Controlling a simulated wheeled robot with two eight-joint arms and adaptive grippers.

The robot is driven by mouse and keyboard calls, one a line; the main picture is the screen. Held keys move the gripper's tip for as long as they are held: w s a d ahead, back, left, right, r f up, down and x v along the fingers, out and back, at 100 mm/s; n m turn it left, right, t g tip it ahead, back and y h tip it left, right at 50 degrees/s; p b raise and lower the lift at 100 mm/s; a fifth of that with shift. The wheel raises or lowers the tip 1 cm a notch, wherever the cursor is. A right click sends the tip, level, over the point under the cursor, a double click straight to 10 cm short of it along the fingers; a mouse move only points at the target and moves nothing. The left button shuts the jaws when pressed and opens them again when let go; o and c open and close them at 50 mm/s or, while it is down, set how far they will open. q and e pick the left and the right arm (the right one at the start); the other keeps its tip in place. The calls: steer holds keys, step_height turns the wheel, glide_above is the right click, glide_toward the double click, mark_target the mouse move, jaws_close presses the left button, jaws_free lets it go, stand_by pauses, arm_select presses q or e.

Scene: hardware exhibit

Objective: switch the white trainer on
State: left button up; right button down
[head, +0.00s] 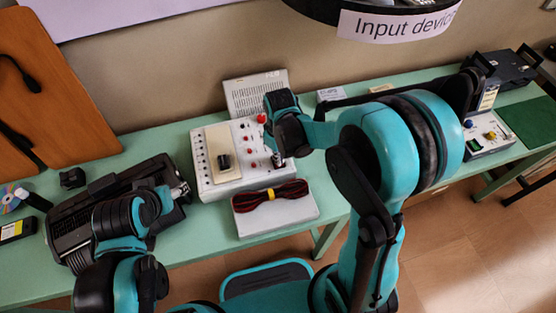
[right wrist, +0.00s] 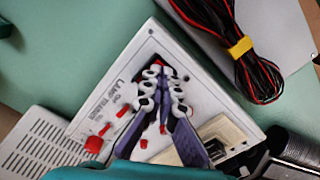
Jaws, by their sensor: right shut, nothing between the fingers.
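The white trainer (head: 228,183) is a white box on the green table in the head view, with a beige panel, a black knob (head: 224,162) and several small red parts. Its face (right wrist: 146,45) also shows in the right wrist view, with lettering and a larger red part (right wrist: 98,137). My right gripper (head: 278,157) is over the trainer's right side, shut and empty. In the right wrist view its fingers (right wrist: 166,72) hide part of the face, and I cannot tell whether they touch it. My left arm is at the lower left; its fingers are not clear.
A pale box with a red-black cable bundle (head: 270,194) lies in front of the trainer. A white slotted panel (head: 250,93) stands behind it. A black machine (head: 75,222) is at left; another white device (head: 487,137) is far right.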

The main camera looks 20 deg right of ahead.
steer(key=shift+f+b, duration=0.3)
steer(key=shift+f, duration=0.1)
steer(key=shift+r+p, duration=2.7)
steer(key=shift+r, duration=0.9)
steer(key=shift+s+d+r, duration=0.1)
steer(key=shift+r, duration=0.05)
steer(key=s+d+r+m+t+b, duration=0.4)
steer(key=s+r+m+t+b, duration=0.1)
steer(key=s, duration=0.5)
steer(key=shift+d+r+m+t, duration=0.25)
steer(key=shift+r+m+t, duration=0.45)
steer(key=shift+r+t, duration=0.35)
